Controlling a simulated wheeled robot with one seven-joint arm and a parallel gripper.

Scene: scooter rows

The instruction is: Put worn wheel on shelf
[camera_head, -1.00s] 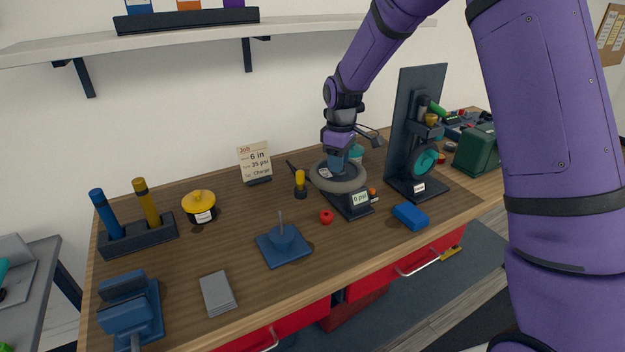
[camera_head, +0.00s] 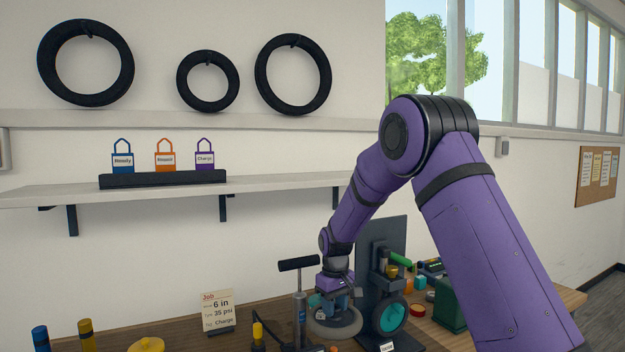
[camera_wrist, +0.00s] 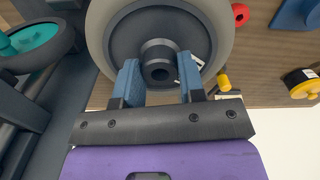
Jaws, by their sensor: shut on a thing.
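The worn wheel, a grey tyre on a dark rim (camera_wrist: 110,50), fills the top of the wrist view. Its dark hub (camera_wrist: 160,62) sits between the two blue fingers of my gripper (camera_wrist: 160,82), which is shut on it. In the head view, my gripper (camera_head: 335,292) holds the wheel (camera_head: 345,328) low, beside the upright dark fixture. Whether the wheel touches anything beneath is unclear. The white wall shelf (camera_head: 270,185) is up and to the left, carrying a dark rack with blue, orange and purple tags.
A pump with a T-handle (camera_head: 298,264) stands just left of the wheel. The dark fixture (camera_head: 400,235) with a teal wheel (camera_head: 392,317) is on the right. Three black tyres hang above the shelf. The shelf's right part is bare.

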